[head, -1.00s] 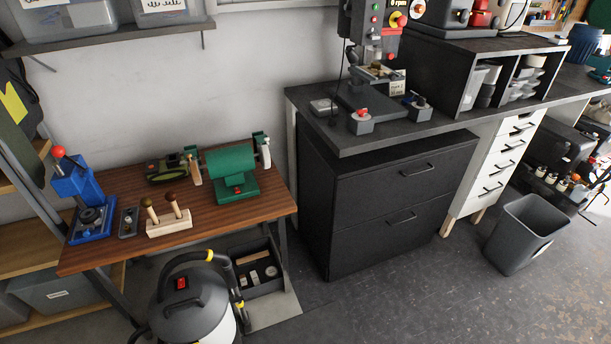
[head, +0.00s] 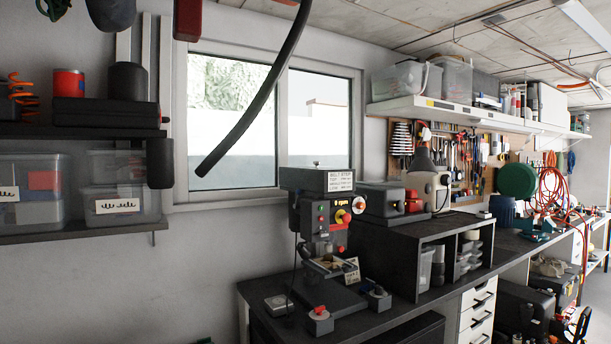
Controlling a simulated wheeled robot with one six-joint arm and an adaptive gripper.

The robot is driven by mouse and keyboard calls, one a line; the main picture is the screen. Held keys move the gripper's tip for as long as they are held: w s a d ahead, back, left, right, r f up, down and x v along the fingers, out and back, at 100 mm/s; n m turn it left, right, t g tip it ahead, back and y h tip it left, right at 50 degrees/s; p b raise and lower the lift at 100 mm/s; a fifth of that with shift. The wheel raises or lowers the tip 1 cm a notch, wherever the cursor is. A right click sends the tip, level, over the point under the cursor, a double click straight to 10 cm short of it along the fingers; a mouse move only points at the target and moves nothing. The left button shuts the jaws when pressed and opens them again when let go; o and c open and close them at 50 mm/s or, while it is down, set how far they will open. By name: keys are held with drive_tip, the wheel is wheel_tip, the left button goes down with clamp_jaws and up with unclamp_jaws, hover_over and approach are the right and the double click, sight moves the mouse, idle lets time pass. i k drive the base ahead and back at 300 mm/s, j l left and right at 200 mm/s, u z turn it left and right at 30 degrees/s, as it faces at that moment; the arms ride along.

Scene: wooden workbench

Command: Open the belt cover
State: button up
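A drill press (head: 318,240) stands on the dark workbench in the head view. Its dark grey belt cover (head: 302,179) forms the top housing and looks shut. A white label (head: 341,181) with "BELT STEP" text is on the front of the cover; the smaller lines are hard to read. Below it are a red knob, several buttons and an orange "0 rpm" display (head: 342,204). My gripper is not in view.
A window (head: 233,150) is behind the press. A black hose (head: 265,95) hangs at the upper left of the press. A grey bench machine (head: 381,205) and an open black shelf unit (head: 425,247) stand close on the right. Shelves with boxes are at the left.

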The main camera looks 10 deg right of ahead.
sight(317, 178)
drive_tip(key=i+l, duration=0.15)
drive_tip(key=i, duration=0.3)
drive_tip(key=i+l, duration=0.15)
drive_tip(key=i, duration=0.3)
drive_tip(key=i+l, duration=0.15)
drive_tip(key=i, duration=0.35)
drive_tip(key=i+l, duration=0.1)
drive_tip(key=i, duration=0.35)
drive_tip(key=i+l+u, duration=0.1)
drive_tip(key=i, duration=0.35)
drive_tip(key=i+l, duration=0.25)
drive_tip(key=i, duration=0.2)
drive_tip(key=l+u, duration=0.5)
drive_tip(key=l, duration=0.55)
drive_tip(key=k+j+z, duration=0.15)
drive_tip(key=j, duration=0.2)
drive_tip(key=j+z, duration=0.2)
drive_tip(key=k+j+z, duration=0.15)
drive_tip(key=j, duration=0.25)
drive_tip(key=k+j+z, duration=0.2)
drive_tip(key=k+z, duration=0.15)
drive_tip(key=k, duration=0.15)
drive_tip(key=k+z, duration=0.35)
drive_tip(key=k, duration=0.15)
drive_tip(key=k+z, duration=0.3)
drive_tip(key=k, duration=0.2)
